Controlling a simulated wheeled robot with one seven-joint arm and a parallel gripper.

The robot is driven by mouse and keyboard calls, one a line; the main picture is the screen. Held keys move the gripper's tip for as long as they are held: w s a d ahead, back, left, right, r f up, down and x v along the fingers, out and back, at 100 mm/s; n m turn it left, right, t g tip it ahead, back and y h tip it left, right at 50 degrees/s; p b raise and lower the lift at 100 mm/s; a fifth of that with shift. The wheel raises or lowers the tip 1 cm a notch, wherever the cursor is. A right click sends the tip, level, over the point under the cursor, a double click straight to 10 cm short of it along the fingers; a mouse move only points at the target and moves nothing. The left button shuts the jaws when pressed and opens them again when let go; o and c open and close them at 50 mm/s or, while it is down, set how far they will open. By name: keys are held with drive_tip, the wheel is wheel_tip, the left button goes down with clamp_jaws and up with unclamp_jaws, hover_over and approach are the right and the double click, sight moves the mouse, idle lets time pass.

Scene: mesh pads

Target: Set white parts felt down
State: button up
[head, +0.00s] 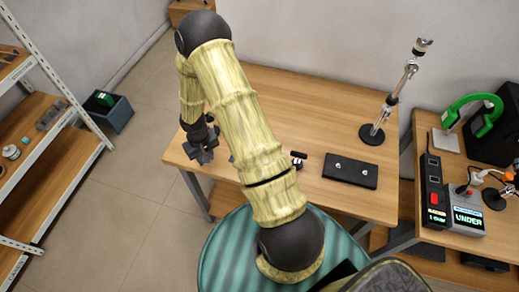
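My gripper (204,154) hangs over the left part of the wooden table (290,92), near its front left edge. It is dark and small in the head view, and I cannot tell whether its fingers are open or hold anything. I cannot make out a white parts felt in this view. My arm covers a middle strip of the table and may hide things there.
A black plate with two shiny knobs (350,171) lies on the table, with a small dark item (298,158) left of it. A metal stand (374,133) rises at the right. A shelf rack (65,160) stands left. The table's back left is bare.

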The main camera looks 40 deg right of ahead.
drive_tip(key=shift+d, duration=0.15)
drive_tip(key=shift+d, duration=0.25)
drive_tip(key=d+r+m+b, duration=0.1)
drive_tip(key=d+m, duration=0.1)
drive_tip(key=d+m+b, duration=0.1)
drive_tip(key=d+m, duration=0.1)
drive_tip(key=s+d+r+m+b, duration=0.1)
drive_tip(key=d+m, duration=0.1)
drive_tip(key=shift+d+r+m+b, duration=0.25)
drive_tip(key=shift+r+m+b, duration=0.05)
drive_tip(key=shift+m, duration=0.1)
drive_tip(key=s+d+r+m+b, duration=0.2)
drive_tip(key=d+r+m, duration=0.2)
drive_tip(key=m, duration=0.4)
drive_tip(key=shift+d+b, duration=0.35)
drive_tip(key=shift+d, duration=0.15)
drive_tip(key=shift+s, duration=0.1)
drive_tip(key=shift+f+p, duration=0.55)
drive_tip(key=shift+f, duration=2.35)
